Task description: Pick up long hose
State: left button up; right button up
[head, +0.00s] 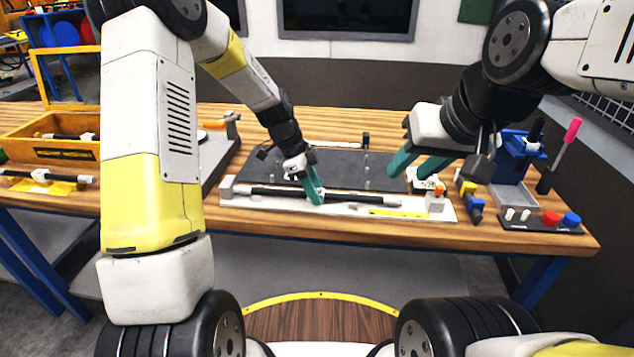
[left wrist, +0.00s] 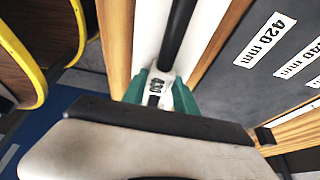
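The long hose (head: 270,192) is a black tube with pale end fittings, lying along a white tray (head: 240,203) near the table's front edge. My left gripper (head: 314,190) reaches down onto its middle. In the left wrist view the green fingers (left wrist: 161,92) stand on either side of the hose (left wrist: 177,35), close against a white number tag (left wrist: 157,88) on it. They look shut on it there, and the hose still lies low at the tray. My right gripper (head: 412,165) is open and empty above the right side of the table.
A dark mat (head: 345,170) with length labels lies behind the tray. A yellow strip (head: 385,212) lies at the tray's front right. A wooden box (head: 55,150) stands at the left. A blue fixture (head: 513,170) and red and blue caps (head: 551,218) are at the right.

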pick_arm(q)
grip_shut()
jog(key=shift+r, duration=0.15)
